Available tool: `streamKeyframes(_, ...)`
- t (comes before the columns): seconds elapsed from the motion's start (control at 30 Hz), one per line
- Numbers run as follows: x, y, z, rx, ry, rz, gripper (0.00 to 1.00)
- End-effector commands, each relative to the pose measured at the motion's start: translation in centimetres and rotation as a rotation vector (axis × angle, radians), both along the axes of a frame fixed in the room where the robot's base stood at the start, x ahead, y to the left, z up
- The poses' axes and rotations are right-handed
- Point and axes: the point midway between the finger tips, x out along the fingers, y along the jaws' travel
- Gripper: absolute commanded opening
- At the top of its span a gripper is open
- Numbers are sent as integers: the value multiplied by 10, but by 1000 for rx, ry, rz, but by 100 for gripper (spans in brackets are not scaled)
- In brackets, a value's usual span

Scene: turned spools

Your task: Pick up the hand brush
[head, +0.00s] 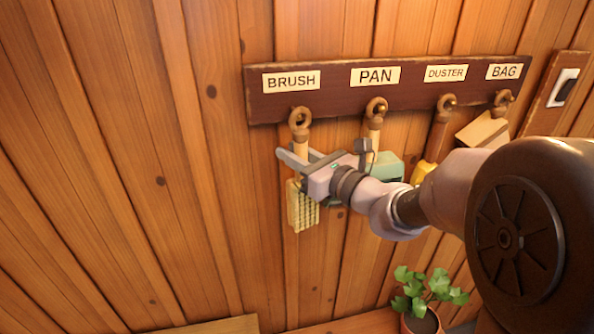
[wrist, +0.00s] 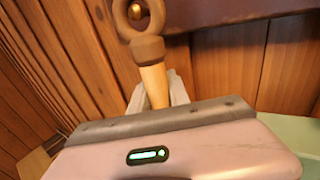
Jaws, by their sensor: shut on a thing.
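The hand brush (head: 301,212) hangs upright at the left end of the wall board, under the BRUSH label. It has a pale wooden handle, a brown ring end and cream bristles at the bottom. Its ring is at the peg. My gripper (head: 292,163) is shut on the handle, between the ring and the bristles. In the wrist view, the brush handle (wrist: 154,86) runs down between the pale fingers (wrist: 157,92), and its ring shows above. The bristles are hidden in that view.
The dark wall board (head: 350,93) carries labels for BRUSH, PAN, DUSTER and BAG. A green dustpan (head: 387,167), a yellow duster (head: 423,172) and a tan bag (head: 482,130) hang to the right. A potted plant (head: 424,291) stands below. The wall to the left is bare.

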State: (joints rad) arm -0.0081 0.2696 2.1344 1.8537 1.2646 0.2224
Motion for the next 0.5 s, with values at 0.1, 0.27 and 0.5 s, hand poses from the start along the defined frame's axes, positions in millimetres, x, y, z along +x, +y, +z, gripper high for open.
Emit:
streamKeyframes(0.1, -8, -10, 14, 0, -6, -3, 0)
streamKeyframes(0.27, -35, -39, 35, 0, -7, -6, 0)
streamKeyframes(0.5, -80, -83, 67, -1, -5, -6, 0)
